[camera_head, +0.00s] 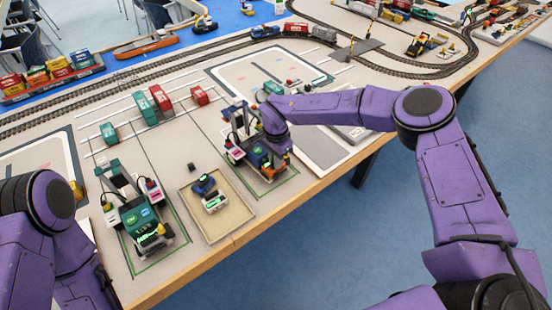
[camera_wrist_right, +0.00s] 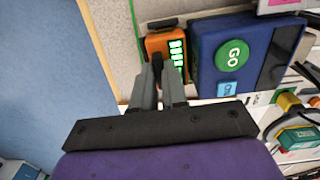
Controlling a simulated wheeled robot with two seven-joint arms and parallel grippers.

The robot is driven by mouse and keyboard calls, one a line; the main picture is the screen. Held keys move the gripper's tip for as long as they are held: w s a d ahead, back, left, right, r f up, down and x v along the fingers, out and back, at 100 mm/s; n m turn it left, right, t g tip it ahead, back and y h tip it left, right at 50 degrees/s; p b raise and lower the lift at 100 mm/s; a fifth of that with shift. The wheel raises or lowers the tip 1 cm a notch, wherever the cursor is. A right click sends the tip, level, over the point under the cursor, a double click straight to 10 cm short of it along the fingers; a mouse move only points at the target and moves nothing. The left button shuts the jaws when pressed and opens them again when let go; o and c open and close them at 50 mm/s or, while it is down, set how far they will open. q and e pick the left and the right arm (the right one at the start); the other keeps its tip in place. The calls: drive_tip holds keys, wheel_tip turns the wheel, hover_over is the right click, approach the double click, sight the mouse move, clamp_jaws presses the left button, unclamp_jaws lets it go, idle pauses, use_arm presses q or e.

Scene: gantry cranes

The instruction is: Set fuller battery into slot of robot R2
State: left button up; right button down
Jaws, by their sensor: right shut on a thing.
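My right gripper (camera_wrist_right: 160,92) is shut on the dark handle of an orange battery (camera_wrist_right: 153,46) with several lit green bars. The battery is beside a dark blue machine body with a round green GO button (camera_wrist_right: 232,55); I cannot tell whether it is fully seated. In the head view my right arm reaches over the blue gantry crane robot (camera_head: 258,158), hiding part of it. A green gantry crane robot (camera_head: 138,216) stands to the left. I cannot read which is R2. My left gripper is not visible; only its arm shows at the left edge.
A tan tray (camera_head: 238,216) between the cranes holds a blue item (camera_head: 203,185) and a pale item with a green display (camera_head: 214,203). Red and green containers (camera_head: 160,98) stand behind. Model railway tracks (camera_head: 180,72) run across the back. The table's front edge is close.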

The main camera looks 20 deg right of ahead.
drive_tip(key=shift+f, duration=0.2)
drive_tip(key=c, duration=1.1)
unclamp_jaws()
